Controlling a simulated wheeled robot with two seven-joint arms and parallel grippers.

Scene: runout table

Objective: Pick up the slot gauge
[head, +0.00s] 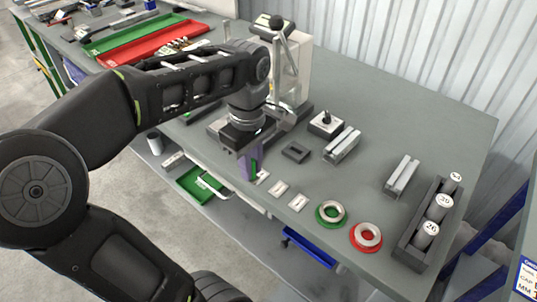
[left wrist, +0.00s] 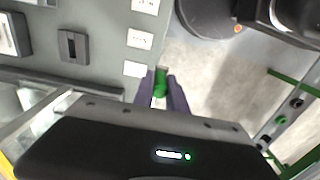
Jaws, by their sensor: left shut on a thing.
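My left gripper (head: 247,168) reaches down at the table's front edge, and its purple fingers also show in the left wrist view (left wrist: 162,92). The fingers are shut on a green piece (left wrist: 160,84), which also shows beside them in the head view (head: 253,168). Most of this piece is hidden by the fingers, so I cannot tell its full shape or whether it is the slot gauge. A dark grey block with a slot (head: 296,152) lies flat on the table, apart from the gripper; it also shows in the left wrist view (left wrist: 73,46). My right gripper is not in view.
White label cards (head: 280,188) lie along the front edge of the table (head: 400,125). A green ring (head: 330,213) and a red ring (head: 366,237) lie to the right. A dark rack (head: 411,240) holds white-topped cylinders. A tall press-like device (head: 292,65) stands behind my arm.

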